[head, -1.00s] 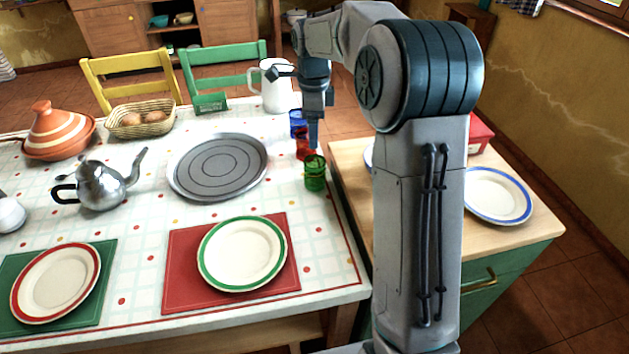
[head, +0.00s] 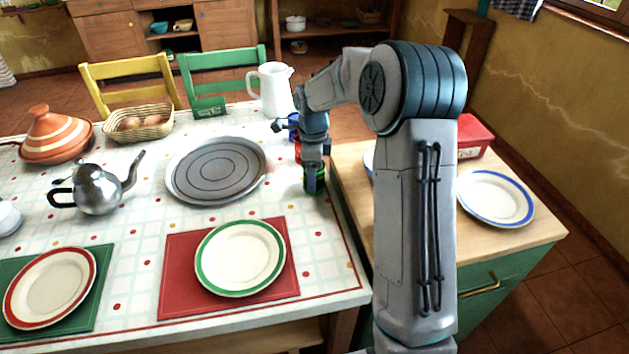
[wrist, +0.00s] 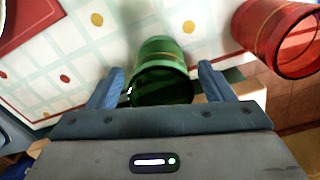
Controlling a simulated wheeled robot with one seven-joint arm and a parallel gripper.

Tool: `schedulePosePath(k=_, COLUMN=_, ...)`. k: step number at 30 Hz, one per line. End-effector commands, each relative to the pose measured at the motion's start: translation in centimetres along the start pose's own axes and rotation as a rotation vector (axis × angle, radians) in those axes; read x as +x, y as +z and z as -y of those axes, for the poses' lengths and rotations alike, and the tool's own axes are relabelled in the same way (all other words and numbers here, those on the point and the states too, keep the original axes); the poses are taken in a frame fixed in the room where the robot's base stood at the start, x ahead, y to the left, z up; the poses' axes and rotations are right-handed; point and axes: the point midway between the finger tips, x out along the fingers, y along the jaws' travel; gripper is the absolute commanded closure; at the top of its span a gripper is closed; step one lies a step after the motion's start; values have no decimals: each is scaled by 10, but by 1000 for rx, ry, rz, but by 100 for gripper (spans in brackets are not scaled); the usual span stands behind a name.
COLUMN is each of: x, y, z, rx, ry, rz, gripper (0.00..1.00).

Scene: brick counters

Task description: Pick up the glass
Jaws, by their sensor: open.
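A green glass (head: 314,186) stands near the right edge of the table, mostly hidden behind my gripper in the head view. In the wrist view the green glass (wrist: 162,70) lies between the two fingers, with a gap on each side. My gripper (wrist: 157,85) is open and reaches down over the glass; it also shows in the head view (head: 312,180). A red glass (wrist: 278,38) stands just beside the green one, outside the fingers. A blue glass (head: 293,122) stands farther back, partly hidden by my arm.
A round metal tray (head: 180,192) lies left of the glasses. A white pitcher (head: 272,92) stands behind them. A plate with a green rim (head: 240,258) lies nearer on a red mat (head: 180,285). A wooden-topped counter (head: 345,170) adjoins the table's right side.

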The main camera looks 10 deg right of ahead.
Motion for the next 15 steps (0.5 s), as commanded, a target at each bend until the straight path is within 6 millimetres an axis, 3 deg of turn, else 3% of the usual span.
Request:
schedulePosePath(k=4, x=15, y=0, z=0, rx=1, ry=0, rz=0, gripper=25)
schedulePosePath(k=11, x=16, y=0, z=0, rx=0, ry=-1, rz=0, gripper=25)
schedulePosePath(k=15, x=16, y=0, z=0, rx=0, ry=-1, rz=0, gripper=59)
